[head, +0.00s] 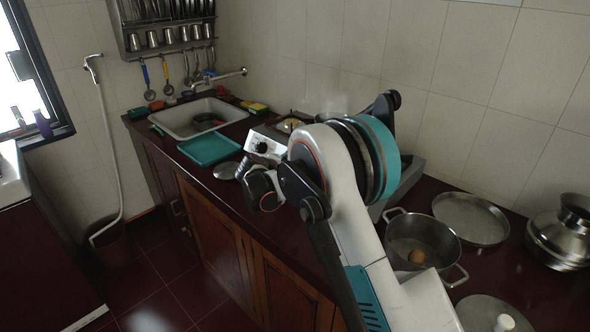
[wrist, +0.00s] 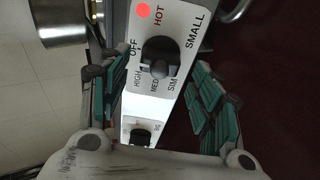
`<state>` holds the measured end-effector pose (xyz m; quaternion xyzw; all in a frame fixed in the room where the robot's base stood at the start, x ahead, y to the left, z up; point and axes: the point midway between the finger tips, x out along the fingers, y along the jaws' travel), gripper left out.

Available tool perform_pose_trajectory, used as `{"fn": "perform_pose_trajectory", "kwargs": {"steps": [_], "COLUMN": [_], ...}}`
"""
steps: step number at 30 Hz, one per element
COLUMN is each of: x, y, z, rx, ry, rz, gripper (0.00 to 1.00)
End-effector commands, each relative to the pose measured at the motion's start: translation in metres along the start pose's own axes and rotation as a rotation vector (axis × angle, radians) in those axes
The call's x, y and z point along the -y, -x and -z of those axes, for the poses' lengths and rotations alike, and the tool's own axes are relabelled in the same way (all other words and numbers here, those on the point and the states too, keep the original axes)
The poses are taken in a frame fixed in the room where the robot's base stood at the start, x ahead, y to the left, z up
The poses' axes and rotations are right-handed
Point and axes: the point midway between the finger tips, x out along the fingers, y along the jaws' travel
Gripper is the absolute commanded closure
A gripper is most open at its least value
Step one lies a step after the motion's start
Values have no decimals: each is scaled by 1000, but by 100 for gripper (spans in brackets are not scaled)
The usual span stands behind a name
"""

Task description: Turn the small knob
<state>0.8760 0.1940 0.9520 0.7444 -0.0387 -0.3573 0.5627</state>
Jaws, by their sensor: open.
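The small knob (wrist: 160,57) is a black round knob on a white panel marked SMALL, with OFF, HIGH, MED and SIM around it. It sits between and beyond my open gripper fingers (wrist: 158,92) in the wrist view, and nothing is held. The fingers have teal pads, one on each side of the panel, apart from the knob. In the head view a black knob (head: 262,147) shows on the white panel, and my arm covers much of the stove.
A second black knob (wrist: 140,137) is lower on the panel. A red dot (wrist: 143,10) is by HOT. A pot (head: 422,241) and a round metal plate (head: 470,218) stand right of my arm. A teal tray (head: 209,149) and a sink (head: 198,117) lie left.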

Motion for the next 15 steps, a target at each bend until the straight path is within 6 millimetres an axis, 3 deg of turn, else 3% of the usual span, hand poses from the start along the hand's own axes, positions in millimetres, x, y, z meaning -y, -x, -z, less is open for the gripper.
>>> {"fn": "perform_pose_trajectory", "kwargs": {"steps": [9,15], "x": [0,0], "y": [66,91], "z": [0,0], "rx": [-1,1], "ry": [1,1], "rz": [0,0], "gripper": [42,42]}}
